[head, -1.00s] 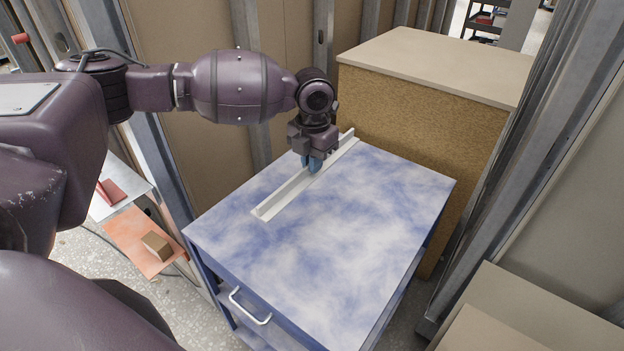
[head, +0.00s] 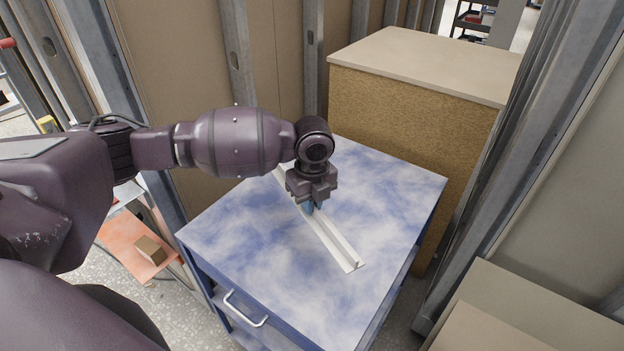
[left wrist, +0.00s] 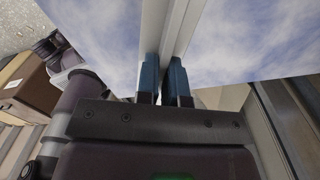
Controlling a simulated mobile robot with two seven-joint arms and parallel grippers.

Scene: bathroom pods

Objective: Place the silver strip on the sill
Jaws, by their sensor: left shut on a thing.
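The silver strip (head: 335,248) is a long, thin angled bar over the blue-and-white cart top (head: 380,185). It runs from upper left to lower right in the head view. My left gripper (head: 311,208) points down and is shut on the strip around its middle. In the left wrist view the blue fingers (left wrist: 164,80) close on the strip (left wrist: 168,28), which extends away from them. I cannot tell whether the strip touches the cart top. A tan-topped wall block (head: 425,62) behind the cart may be the sill. My right gripper is out of view.
Metal studs (head: 235,60) and tan panels stand behind and left of the cart. A stud wall (head: 520,150) rises on the right. An orange board with a brown block (head: 149,249) lies lower left. The cart top around the strip is clear.

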